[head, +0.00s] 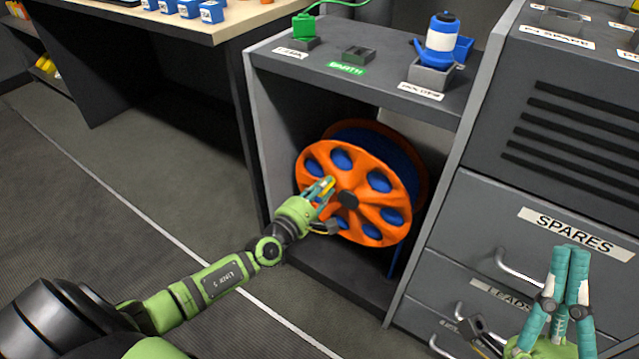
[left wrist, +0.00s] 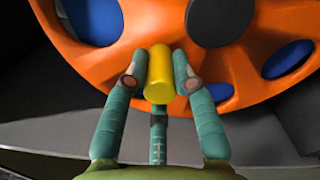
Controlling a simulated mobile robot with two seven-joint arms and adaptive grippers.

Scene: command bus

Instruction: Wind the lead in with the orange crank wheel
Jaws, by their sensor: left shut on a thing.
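The orange crank wheel (head: 355,225) is the front of a reel inside the grey cabinet, in the head view. Blue lead (head: 412,170) shows behind its rim and through its round holes. A yellow crank handle (left wrist: 160,75) stands out from the wheel's face, left of its dark hub (head: 348,200) in the head view. My left gripper (head: 322,190) is shut around the handle, fingers on both sides of it in the left wrist view. My right gripper (head: 571,254) has its fingers together and empty, in front of the drawers.
Drawers with handles (head: 520,268) stand right. The floor left of the cabinet is clear.

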